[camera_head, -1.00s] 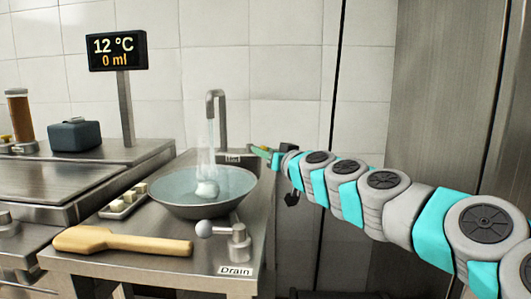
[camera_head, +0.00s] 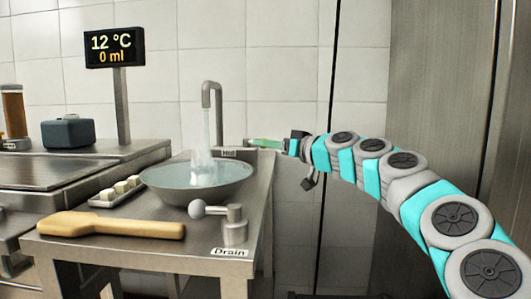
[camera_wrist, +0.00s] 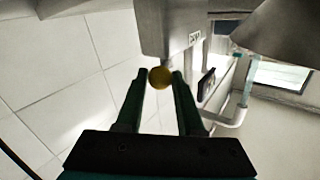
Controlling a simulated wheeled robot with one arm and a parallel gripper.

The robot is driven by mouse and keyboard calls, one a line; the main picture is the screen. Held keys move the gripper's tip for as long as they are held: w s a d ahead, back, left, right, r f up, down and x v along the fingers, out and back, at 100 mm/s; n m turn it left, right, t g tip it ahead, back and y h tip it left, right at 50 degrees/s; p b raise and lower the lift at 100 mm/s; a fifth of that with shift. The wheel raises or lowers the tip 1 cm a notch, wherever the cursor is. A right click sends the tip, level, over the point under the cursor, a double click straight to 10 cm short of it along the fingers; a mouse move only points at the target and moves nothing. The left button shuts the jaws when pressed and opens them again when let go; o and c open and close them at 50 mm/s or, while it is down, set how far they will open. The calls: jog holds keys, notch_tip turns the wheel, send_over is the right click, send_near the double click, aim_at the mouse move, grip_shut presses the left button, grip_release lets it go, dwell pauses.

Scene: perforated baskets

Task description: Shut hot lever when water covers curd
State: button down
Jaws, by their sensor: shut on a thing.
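In the head view my gripper (camera_head: 266,143) is beside the "Hot" label (camera_head: 229,153), behind the bowl. Water (camera_head: 206,125) runs from the tap (camera_head: 212,88) into the wide grey bowl (camera_head: 190,195), which holds bluish water. White shows where the stream lands; I cannot tell curd from splash there.
A drain lever (camera_head: 233,215) with a grey ball stands at the front. A wooden paddle (camera_head: 110,226) and a tray (camera_head: 103,203) of pale cubes lie left of the bowl. The display (camera_head: 114,47) reads 12 °C and 0 ml.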

jog(key=shift+w+d+n+g+y, duration=0.2)
jog(key=shift+w+n+g+y, duration=0.1)
jog(key=shift+n+g+y, duration=0.15)
jog(key=g+p, duration=0.1)
jog(key=n+y+p, duration=0.1)
jog(key=shift+w+d+r+g+p, duration=0.1)
jog(key=shift+w+d+g+p, duration=0.05)
jog(key=shift+w+g+p, duration=0.2)
jog(key=shift+w+d+f+n+g+y+p, duration=0.1)
jog(key=shift+w+n+g+y+p, duration=0.35)
jog(key=shift+n+g+p, duration=0.6)
jog(key=shift+w+d+f+n+g+y+p, duration=0.1)
jog(key=shift+w+n+g+y+p, duration=0.35)
jog(key=shift+g+p, duration=1.1)
jog(key=shift+t+p, duration=0.3)
jog(key=shift+p, duration=0.15)
jog(key=shift+n, duration=0.35)
jog(key=c, duration=0.6)
grip_release()
jog(key=shift+o, duration=0.2)
